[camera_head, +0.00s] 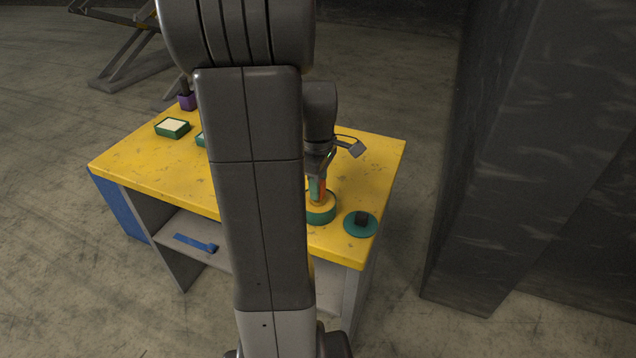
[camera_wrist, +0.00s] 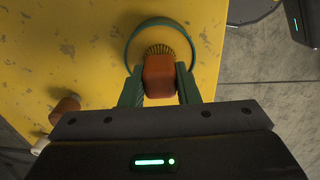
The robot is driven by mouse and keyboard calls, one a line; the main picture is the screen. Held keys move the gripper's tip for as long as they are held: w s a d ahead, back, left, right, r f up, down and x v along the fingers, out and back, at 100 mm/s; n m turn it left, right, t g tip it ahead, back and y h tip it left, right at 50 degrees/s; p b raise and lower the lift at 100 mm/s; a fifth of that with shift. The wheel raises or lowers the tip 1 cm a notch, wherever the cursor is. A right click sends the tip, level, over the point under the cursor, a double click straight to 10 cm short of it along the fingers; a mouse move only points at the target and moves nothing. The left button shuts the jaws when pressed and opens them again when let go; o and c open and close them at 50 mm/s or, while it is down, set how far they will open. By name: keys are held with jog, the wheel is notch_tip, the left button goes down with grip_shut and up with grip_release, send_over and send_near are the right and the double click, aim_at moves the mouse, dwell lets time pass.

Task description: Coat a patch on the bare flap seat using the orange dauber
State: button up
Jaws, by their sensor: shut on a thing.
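The orange dauber (camera_wrist: 158,76) is between the green fingers of my gripper (camera_wrist: 160,92), which are shut on its block-shaped handle. Its dark bristles (camera_wrist: 160,50) show beyond the handle, within the outline of a round green-rimmed pot (camera_wrist: 128,52). In the head view the pot (camera_head: 320,216) has a green wall and a yellow top, and my gripper (camera_head: 317,190) is right above it. I cannot tell whether the bristles touch the contents. Green trays with pale tops, one at the left (camera_head: 172,127) and one partly behind my arm (camera_head: 200,139), sit on the table. I cannot tell which thing is the flap seat.
A purple block (camera_head: 187,102) stands at the back left. A blue item (camera_head: 195,243) lies on the lower shelf. A dark pillar (camera_head: 500,150) rises at right.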

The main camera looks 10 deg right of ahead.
jog(key=shift+r+p, duration=2.85)
jog(key=shift+r, duration=0.7)
jog(key=shift+f, duration=0.15)
